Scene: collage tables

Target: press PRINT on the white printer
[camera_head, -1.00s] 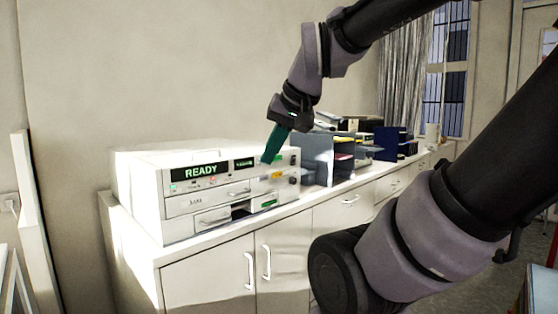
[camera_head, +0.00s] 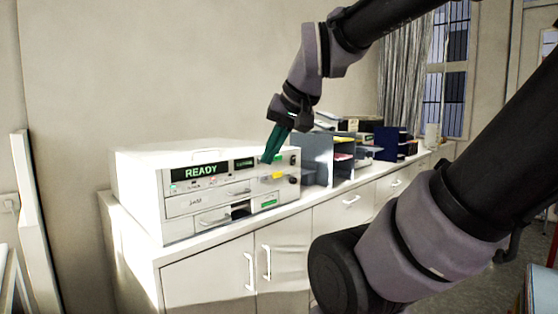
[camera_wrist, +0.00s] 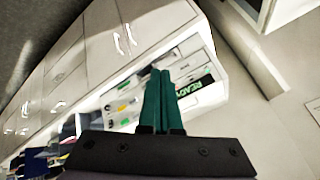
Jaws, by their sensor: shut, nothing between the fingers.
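The white printer (camera_head: 140,183) stands on the cabinet top, its display (camera_head: 201,171) lit with READY in green. It also shows in the wrist view (camera_wrist: 206,92), partly behind my fingers. Its front has small buttons, a yellow label (camera_head: 278,175), a drawer marked JAM (camera_head: 196,201) and a lower slot with a green label (camera_head: 268,203). My gripper (camera_head: 267,161) has green fingers, shut and empty. The fingertips are at the upper right of the printer's front; I cannot tell whether they touch it. The fingers hide part of the panel, and no PRINT lettering is readable.
White cabinets (camera_head: 208,276) with handles run beneath the printer. Grey file holders (camera_head: 317,148) and blue organisers (camera_head: 387,138) stand to the right along the top. A bare wall is behind. My own arm covers much of the right side.

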